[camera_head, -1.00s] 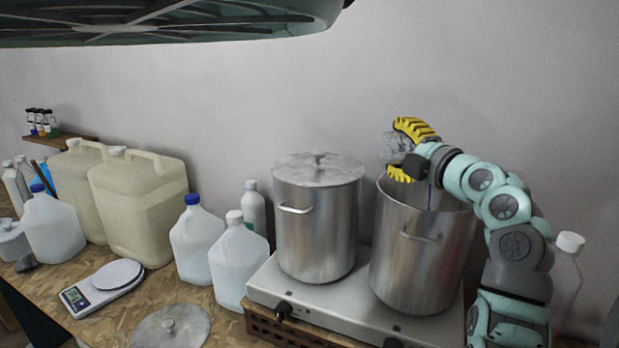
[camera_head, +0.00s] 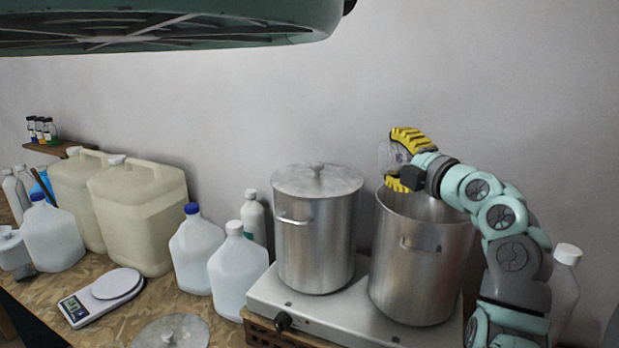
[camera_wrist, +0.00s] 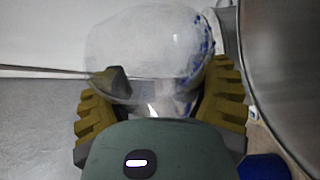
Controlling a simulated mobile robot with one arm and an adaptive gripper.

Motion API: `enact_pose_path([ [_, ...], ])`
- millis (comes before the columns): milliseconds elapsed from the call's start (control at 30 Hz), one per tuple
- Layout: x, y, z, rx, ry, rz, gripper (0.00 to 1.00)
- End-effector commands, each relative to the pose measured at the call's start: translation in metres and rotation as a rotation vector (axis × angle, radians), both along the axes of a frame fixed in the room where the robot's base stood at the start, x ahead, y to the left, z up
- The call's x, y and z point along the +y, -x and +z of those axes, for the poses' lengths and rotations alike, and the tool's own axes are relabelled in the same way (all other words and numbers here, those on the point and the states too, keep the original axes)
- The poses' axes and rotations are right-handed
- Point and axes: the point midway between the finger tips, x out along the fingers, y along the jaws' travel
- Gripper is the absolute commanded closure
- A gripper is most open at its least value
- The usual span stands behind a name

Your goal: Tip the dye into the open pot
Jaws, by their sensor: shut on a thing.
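My gripper (camera_head: 391,160), with yellow ribbed fingers, is shut on a clear beaker (camera_head: 388,156) above the left rim of the open pot (camera_head: 415,285). The beaker also shows in the wrist view (camera_wrist: 140,45), see-through, with blue specks along its right side. I see no body of liquid in it. The open pot is a tall steel pot without a lid on the right of the hotplate. Its inside bottom is hidden, so I cannot see any dye in it. No stream shows now.
A lidded steel pot (camera_head: 316,235) stands left of the open pot on the hotplate (camera_head: 345,305). A loose lid (camera_head: 172,332), a scale (camera_head: 102,296) and several jugs are to the left. A clear bottle (camera_head: 564,290) stands right, behind my arm.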

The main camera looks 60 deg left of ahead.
Motion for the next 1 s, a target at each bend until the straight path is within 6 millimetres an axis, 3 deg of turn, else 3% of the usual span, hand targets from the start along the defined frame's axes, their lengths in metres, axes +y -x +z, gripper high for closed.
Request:
enact_pose_path([
  [133,0.004,0.006,-0.018,-0.096,0.063,0.008,0.72],
  [400,0.006,0.008,-0.024,-0.147,0.081,0.010,0.72],
  [667,0.014,0.024,-0.007,-0.276,0.144,0.003,0.72],
  [1000,0.014,0.022,-0.016,-0.349,0.192,0.000,0.72],
])
